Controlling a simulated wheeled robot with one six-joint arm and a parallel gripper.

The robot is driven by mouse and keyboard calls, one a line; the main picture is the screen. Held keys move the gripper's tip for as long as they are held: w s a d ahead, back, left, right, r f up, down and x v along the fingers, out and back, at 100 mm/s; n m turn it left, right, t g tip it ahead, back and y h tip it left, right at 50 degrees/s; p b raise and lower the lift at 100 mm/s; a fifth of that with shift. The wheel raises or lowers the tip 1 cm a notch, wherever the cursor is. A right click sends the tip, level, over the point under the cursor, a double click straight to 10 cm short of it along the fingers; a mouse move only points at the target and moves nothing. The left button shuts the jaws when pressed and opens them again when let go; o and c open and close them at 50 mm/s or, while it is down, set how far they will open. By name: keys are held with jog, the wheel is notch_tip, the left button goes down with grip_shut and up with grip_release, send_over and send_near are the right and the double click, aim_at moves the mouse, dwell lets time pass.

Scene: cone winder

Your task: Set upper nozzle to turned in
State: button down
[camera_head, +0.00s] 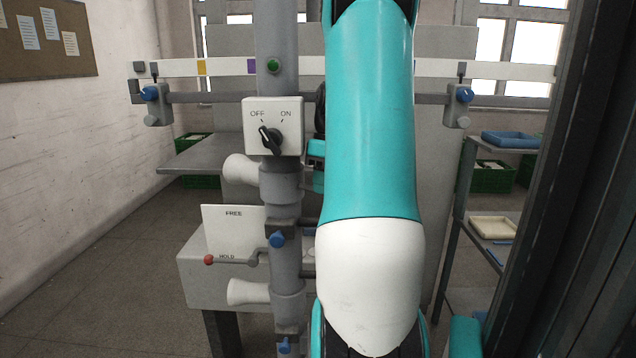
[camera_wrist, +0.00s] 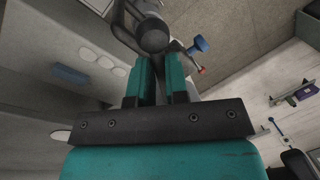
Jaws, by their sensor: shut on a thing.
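In the wrist view my gripper (camera_wrist: 160,78) has its two teal fingers close together on a narrow grey part. Just beyond the fingertips is a dark grey rounded cylinder end (camera_wrist: 153,35). I cannot tell for sure which part of it is the upper nozzle, or how far it is turned. In the head view my arm covers the area right of the grey column (camera_head: 280,190). Only a little teal and black of my gripper (camera_head: 317,165) shows beside the column, at the height of the upper white cone (camera_head: 240,168).
The column carries an OFF/ON switch (camera_head: 270,138) with its pointer toward OFF and a green button (camera_head: 273,65). Below are a red-ended lever (camera_head: 209,260) near HOLD, a blue knob (camera_head: 278,239) and a lower white cone (camera_head: 248,292). A shelf rack (camera_head: 490,205) stands right.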

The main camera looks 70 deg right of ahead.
jog(key=shift+s+a+f, duration=0.1)
jog(key=shift+s+f, duration=0.05)
jog(key=shift+s, duration=0.15)
jog(key=c, duration=1.4)
grip_release()
jog(key=shift+o, duration=1.4)
jog(key=shift+s, duration=0.25)
jog(key=shift+w, duration=0.15)
jog(key=shift+r, duration=0.3)
jog(key=d+r+p, duration=0.1)
jog(key=r+p, duration=0.3)
jog(key=r, duration=0.4)
jog(key=d+r+p, duration=0.2)
jog(key=r+p, duration=0.2)
jog(key=r, duration=0.4)
jog(key=shift+s+d+r, duration=0.2)
jog(key=shift+d+r, duration=0.05)
jog(key=shift+r, duration=0.05)
